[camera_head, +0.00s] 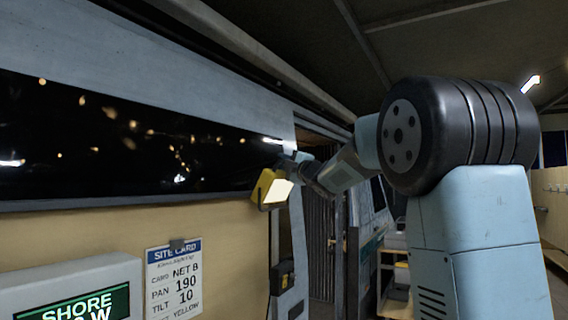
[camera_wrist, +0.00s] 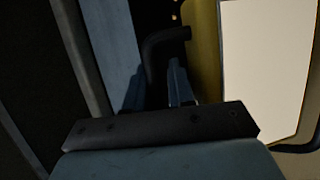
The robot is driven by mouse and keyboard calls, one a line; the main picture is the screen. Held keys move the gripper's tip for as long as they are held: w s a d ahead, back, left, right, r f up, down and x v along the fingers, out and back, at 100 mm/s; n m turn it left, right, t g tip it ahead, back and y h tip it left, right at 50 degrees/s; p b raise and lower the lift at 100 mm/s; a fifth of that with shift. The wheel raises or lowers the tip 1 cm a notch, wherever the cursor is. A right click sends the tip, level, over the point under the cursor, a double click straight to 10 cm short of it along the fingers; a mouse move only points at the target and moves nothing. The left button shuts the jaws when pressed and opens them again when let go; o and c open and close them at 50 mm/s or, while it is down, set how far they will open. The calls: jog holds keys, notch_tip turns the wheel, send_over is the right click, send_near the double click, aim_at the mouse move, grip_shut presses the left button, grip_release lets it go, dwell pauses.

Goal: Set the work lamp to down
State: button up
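The work lamp (camera_head: 268,187) is a yellow housing with a bright, pale face, mounted by the door post at the end of the dark window. In the head view its face is turned toward the lower right. The wrist view shows its yellow side (camera_wrist: 205,50) and lit face (camera_wrist: 262,70) at the right. A dark bent handle (camera_wrist: 153,55) joins the lamp's side. My gripper (camera_head: 294,161) is right at the lamp, its fingers beside the handle in the wrist view. Whether they touch or grip it is unclear in the dark.
A site card (camera_head: 174,281) hangs on the tan wall, with a green-lit shore sign (camera_head: 72,302) at lower left. A dark box (camera_head: 283,277) is on the post below the lamp. The doorway and shelves (camera_head: 395,270) lie beyond my arm.

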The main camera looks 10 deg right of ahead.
grip_shut()
dwell(0.4)
